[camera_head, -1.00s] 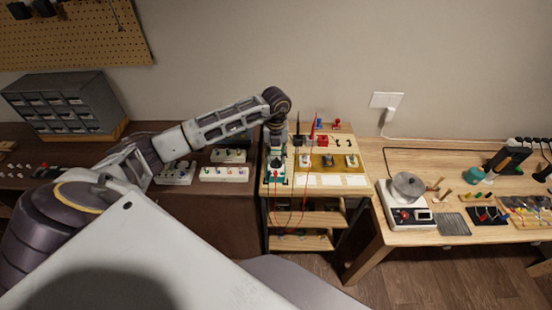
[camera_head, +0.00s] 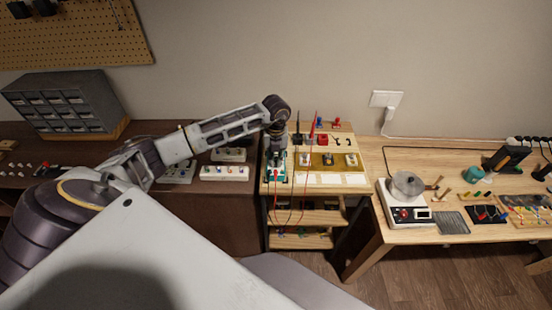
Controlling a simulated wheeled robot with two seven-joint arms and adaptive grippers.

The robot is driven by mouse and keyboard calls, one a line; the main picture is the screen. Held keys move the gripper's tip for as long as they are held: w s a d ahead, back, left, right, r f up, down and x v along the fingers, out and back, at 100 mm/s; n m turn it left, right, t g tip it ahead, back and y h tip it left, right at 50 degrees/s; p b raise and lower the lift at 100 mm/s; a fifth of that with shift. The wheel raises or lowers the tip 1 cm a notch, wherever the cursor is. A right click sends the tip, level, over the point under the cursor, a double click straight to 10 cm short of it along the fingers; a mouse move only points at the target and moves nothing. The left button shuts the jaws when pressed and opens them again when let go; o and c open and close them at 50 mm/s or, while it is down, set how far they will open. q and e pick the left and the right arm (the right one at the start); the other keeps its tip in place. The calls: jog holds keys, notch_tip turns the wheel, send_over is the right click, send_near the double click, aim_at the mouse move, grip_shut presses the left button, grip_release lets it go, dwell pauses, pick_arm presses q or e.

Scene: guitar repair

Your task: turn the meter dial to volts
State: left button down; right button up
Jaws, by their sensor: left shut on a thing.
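The meter (camera_head: 275,177) is a small teal-edged box at the left front of the light wooden stand (camera_head: 330,136). Red and black leads run down from its front edge. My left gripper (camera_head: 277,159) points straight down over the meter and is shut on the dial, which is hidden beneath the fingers. The dial's pointer and markings cannot be read from here. My right gripper is not in view.
Right of the meter lie a tan tray (camera_head: 328,168) with small metal parts and upright red and black probes (camera_head: 317,124). A white device with a round pot (camera_head: 407,186) stands on the right table.

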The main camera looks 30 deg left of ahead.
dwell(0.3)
pick_arm(q)
jog(key=shift+a+f+m+b, duration=0.1)
jog(key=shift+a+m+b, duration=0.05)
jog(key=shift+m+b, duration=2.4)
jog(key=shift+m, duration=0.85)
jog(key=c, duration=1.5)
grip_release()
notch_tip(320, 180, up, 12)
